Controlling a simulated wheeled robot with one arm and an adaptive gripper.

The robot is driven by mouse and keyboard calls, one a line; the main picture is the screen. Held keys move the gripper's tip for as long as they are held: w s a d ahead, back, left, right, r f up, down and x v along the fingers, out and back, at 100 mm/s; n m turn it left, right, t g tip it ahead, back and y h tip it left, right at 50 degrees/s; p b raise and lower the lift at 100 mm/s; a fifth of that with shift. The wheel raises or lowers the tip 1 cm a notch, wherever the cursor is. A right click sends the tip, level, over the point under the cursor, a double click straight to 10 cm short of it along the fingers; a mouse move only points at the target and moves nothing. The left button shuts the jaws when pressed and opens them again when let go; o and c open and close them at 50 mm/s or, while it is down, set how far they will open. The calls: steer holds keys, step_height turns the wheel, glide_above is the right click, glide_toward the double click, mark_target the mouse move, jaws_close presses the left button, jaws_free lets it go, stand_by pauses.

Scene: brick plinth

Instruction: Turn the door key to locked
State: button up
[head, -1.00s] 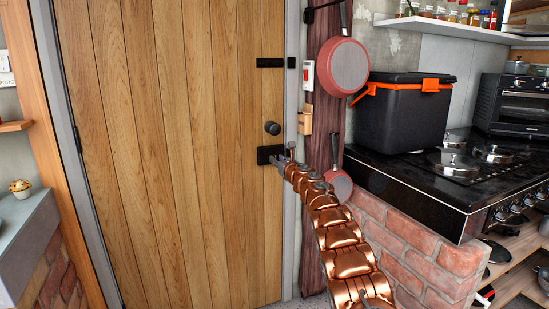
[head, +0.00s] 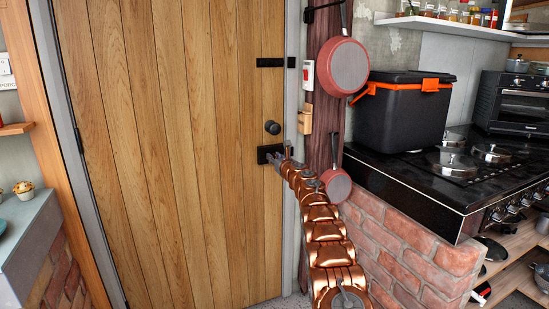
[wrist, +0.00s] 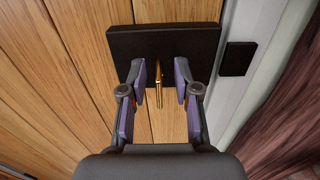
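The wooden door (head: 180,150) is shut and fills the left and middle of the head view. A black lock plate (head: 263,154) sits at its right edge, below a round black knob (head: 272,127). The plate also shows in the wrist view (wrist: 205,42). A thin brass-coloured key (wrist: 158,88) sticks out of the plate. My gripper (wrist: 161,82) is at the plate with its purple-padded fingers apart, one on each side of the key. Gaps show between the key and both pads. In the head view my gripper (head: 276,160) hides the key.
A black bolt (head: 270,62) is higher on the door. A black catch (wrist: 238,58) is on the grey frame right of the plate. Red pans (head: 341,67) hang right of the frame. A brick plinth with a black stove top (head: 400,180) stands right of my arm.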

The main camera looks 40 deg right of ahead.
steer(key=shift+c, duration=0.3)
jaws_close()
